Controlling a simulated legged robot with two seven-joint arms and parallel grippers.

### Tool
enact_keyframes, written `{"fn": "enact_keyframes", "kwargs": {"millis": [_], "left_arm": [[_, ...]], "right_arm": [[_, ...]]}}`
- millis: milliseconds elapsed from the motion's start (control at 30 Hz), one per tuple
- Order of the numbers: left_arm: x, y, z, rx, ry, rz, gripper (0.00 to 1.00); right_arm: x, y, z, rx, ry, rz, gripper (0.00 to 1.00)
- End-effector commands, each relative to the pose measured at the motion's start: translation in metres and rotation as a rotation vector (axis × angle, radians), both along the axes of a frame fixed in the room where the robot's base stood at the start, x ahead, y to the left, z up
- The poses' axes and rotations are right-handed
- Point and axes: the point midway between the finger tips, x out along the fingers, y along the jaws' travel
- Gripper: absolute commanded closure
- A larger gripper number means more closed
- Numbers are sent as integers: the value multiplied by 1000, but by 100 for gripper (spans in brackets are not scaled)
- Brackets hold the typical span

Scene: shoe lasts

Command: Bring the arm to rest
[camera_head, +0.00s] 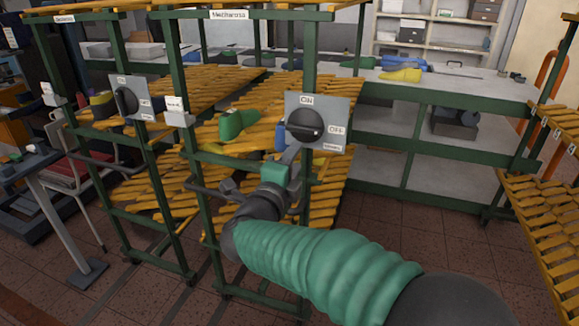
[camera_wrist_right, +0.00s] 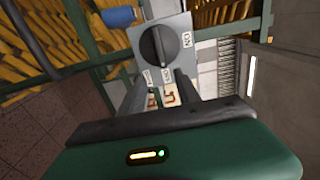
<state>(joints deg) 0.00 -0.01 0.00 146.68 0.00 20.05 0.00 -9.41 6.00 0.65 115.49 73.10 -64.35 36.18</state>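My right gripper (camera_head: 290,158) is in front of the rack, just below the grey switch panel (camera_head: 335,108) with ON and OFF labels. In the right wrist view its two fingers (camera_wrist_right: 163,90) are apart with nothing held between them. The black rotary knob (camera_head: 304,125) is on that panel, its bar about level, in line with the OFF label. The knob also shows in the right wrist view (camera_wrist_right: 158,46), beyond the fingertips; I see no clear contact. My left gripper is out of view.
A green shoe last (camera_head: 238,123) lies on the slatted rack shelf (camera_head: 215,132) behind the panel. A second switch panel (camera_head: 130,98) is on the rack to the left. A yellow last (camera_head: 401,75) is on the back bench. The floor (camera_head: 400,235) at centre right is clear.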

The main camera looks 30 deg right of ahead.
Motion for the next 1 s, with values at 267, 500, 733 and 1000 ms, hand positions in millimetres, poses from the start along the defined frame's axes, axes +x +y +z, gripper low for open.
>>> {"fn": "enact_keyframes", "kwargs": {"millis": [267,500,733,1000], "left_arm": [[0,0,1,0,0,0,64],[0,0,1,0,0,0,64],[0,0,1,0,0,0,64],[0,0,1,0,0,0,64]], "right_arm": [[-21,25,0,-1,1,-1,61],[-21,25,-1,-1,1,-1,61],[-17,27,-4,-15,22,28,61],[11,116,-135,-436,661,745,61]]}}
